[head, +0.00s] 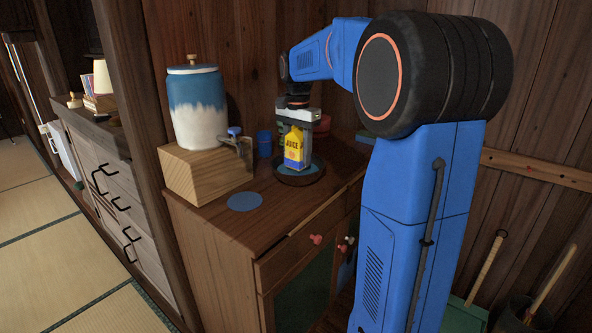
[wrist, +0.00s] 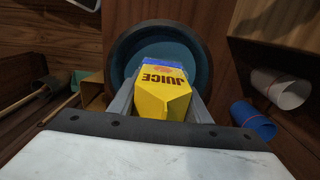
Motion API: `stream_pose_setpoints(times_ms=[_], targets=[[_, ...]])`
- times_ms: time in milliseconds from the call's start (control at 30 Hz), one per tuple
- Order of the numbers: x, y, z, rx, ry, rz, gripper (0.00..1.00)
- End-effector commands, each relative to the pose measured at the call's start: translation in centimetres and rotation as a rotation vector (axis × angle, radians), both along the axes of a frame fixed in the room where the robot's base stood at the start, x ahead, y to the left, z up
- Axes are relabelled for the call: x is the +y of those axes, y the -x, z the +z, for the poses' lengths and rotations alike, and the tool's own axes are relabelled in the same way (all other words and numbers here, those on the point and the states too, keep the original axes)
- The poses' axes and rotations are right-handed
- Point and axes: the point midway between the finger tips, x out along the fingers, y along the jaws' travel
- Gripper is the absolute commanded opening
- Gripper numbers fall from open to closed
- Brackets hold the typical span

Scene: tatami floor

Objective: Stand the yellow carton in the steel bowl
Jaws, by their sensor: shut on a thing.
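The yellow juice carton (head: 294,149) is upright between the fingers of my gripper (head: 295,155), which is shut on it. In the wrist view the carton (wrist: 162,97) shows its gabled top and the word JUICE between the two fingers (wrist: 160,108). A round bowl (head: 300,181) with a dark rim and a blue inside stands on the cabinet top, below the carton. The bowl (wrist: 118,62) also shows behind the carton in the wrist view. The carton's base appears within the bowl's outline; I cannot tell whether it touches the bottom.
A blue-and-white jar (head: 198,108) with a tap stands on a wooden block (head: 197,176) to the left. A blue cup (head: 263,143) is behind the bowl, and a flat blue disc (head: 244,201) lies front left. A white cup (wrist: 281,88) shows at right in the wrist view.

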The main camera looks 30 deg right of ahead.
Motion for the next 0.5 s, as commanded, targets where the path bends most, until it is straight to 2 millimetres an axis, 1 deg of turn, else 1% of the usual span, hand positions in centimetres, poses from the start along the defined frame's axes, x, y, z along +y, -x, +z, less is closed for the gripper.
stream_pose_setpoints(times_ms=[233,400,500], targets=[[0.0,0.0,-1.6,0.0,0.0,0.0,0.12],[0.0,0.0,-3.8,0.0,0.0,0.0,0.12],[0.0,0.0,-4.5,0.0,0.0,0.0,0.12]])
